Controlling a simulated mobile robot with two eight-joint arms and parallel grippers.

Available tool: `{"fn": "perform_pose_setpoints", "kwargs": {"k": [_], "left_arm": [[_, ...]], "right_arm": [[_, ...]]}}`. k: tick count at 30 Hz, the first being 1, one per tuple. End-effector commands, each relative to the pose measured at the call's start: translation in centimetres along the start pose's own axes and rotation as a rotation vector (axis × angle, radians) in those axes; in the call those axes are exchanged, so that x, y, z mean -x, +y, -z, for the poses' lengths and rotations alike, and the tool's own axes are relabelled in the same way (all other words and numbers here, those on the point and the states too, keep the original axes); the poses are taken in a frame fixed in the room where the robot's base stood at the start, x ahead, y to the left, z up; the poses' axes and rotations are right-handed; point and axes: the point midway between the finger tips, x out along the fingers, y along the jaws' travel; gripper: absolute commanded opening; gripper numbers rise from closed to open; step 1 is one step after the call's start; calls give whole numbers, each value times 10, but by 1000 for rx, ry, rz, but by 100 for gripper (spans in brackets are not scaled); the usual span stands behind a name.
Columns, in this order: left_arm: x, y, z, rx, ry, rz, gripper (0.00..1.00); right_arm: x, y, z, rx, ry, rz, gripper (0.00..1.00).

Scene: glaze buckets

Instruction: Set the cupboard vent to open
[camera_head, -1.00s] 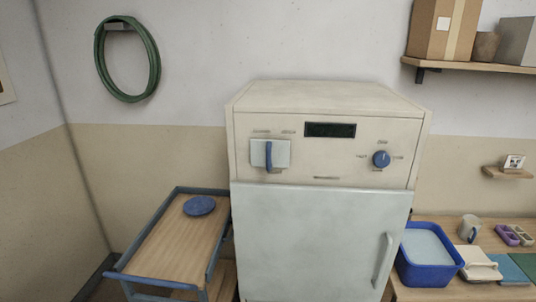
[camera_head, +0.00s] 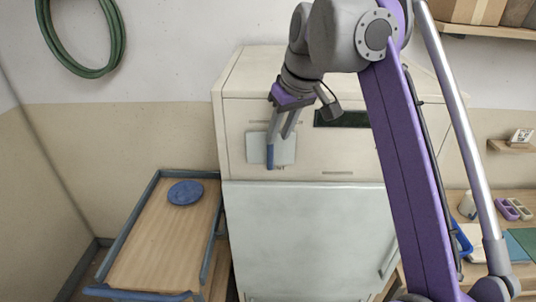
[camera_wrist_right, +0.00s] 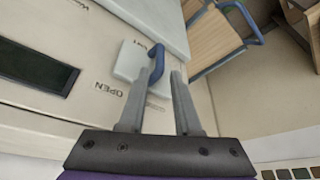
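The cupboard (camera_head: 240,205) stands in the middle with a pale front panel. Its vent is a light square plate (camera_head: 256,150) with an upright blue handle (camera_head: 270,157), at the left of the panel. In the right wrist view the blue handle (camera_wrist_right: 157,52) juts from the vent plate (camera_wrist_right: 130,60), and the word OPEN is printed beside it. My right gripper (camera_head: 281,135) is at the vent, fingers apart. In the wrist view its fingertips (camera_wrist_right: 162,75) straddle or nearly straddle the handle's end; contact is unclear. My left gripper is not in view.
A trolley (camera_head: 150,235) with a blue round lid (camera_head: 185,193) stands left of the cupboard. A dark display (camera_head: 340,118) is right of the vent. My right arm covers the panel's right part, including the knob. A green hose (camera_head: 118,45) hangs on the wall.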

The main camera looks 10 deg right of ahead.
Motion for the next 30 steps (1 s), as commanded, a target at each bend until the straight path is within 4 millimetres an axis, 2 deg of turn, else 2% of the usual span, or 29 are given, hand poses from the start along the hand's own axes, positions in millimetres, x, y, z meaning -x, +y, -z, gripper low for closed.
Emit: {"fn": "perform_pose_setpoints", "kwargs": {"k": [1, 6, 13, 18, 26, 30], "left_arm": [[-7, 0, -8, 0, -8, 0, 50], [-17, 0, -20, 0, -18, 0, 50], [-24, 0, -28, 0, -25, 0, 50], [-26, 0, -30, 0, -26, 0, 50], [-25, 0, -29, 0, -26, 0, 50], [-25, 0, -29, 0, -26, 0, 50]], "right_arm": [[-15, -1, -3, 0, -4, 2, 32], [-48, 0, -3, -1, -3, 1, 32], [-80, 0, -2, -1, -1, 0, 32], [-89, 0, -1, -1, 0, 0, 32], [-90, 0, -1, -1, 0, 0, 32], [-90, 0, -1, -1, 0, 0, 9]]}}
